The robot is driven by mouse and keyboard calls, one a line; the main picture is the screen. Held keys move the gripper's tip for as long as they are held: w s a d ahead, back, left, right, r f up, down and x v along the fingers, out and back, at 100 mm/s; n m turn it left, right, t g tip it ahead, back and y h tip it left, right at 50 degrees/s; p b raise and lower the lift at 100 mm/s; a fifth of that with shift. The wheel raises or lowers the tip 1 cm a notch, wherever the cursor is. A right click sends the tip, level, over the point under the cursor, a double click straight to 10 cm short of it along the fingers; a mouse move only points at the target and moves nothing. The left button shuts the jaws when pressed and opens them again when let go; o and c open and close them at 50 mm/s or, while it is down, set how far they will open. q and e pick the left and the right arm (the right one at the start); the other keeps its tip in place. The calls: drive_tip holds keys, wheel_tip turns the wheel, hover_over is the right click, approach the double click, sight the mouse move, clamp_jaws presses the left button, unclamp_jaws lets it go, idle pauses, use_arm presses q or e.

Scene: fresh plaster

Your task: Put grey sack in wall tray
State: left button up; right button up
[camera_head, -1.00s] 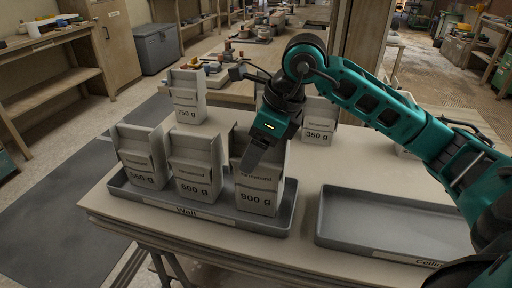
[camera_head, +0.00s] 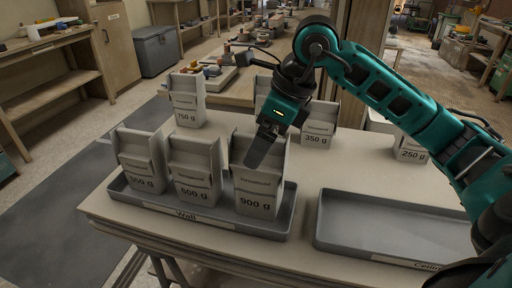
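The grey wall tray (camera_head: 160,207), labelled "Wall", lies on the near left of the table. Three grey sacks stand upright in it: the 550 g sack (camera_head: 140,170) at left, the 600 g sack (camera_head: 193,172) in the middle and the 900 g sack (camera_head: 256,190) at right. My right gripper (camera_head: 262,150) points down at the upper part of the 900 g sack, overlapping it in the view. Only one dark finger shows clearly, so I cannot tell its opening or whether it touches the sack. My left gripper is not in view.
The empty ceiling tray (camera_head: 385,247) lies at right. Behind stand a 750 g sack (camera_head: 186,108), a 350 g sack (camera_head: 318,128) and a 250 g sack (camera_head: 411,149). Another sack is partly hidden behind my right arm. The table (camera_head: 306,190) is bare between the trays.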

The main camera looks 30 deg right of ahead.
drive_tip(key=p+v, duration=0.1)
drive_tip(key=v, duration=0.6)
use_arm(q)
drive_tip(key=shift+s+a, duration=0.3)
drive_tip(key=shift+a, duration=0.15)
use_arm(e)
drive_tip(key=shift+s+d+r, duration=0.15)
drive_tip(key=shift+s+r, duration=0.1)
drive_tip(key=shift+r, duration=0.35)
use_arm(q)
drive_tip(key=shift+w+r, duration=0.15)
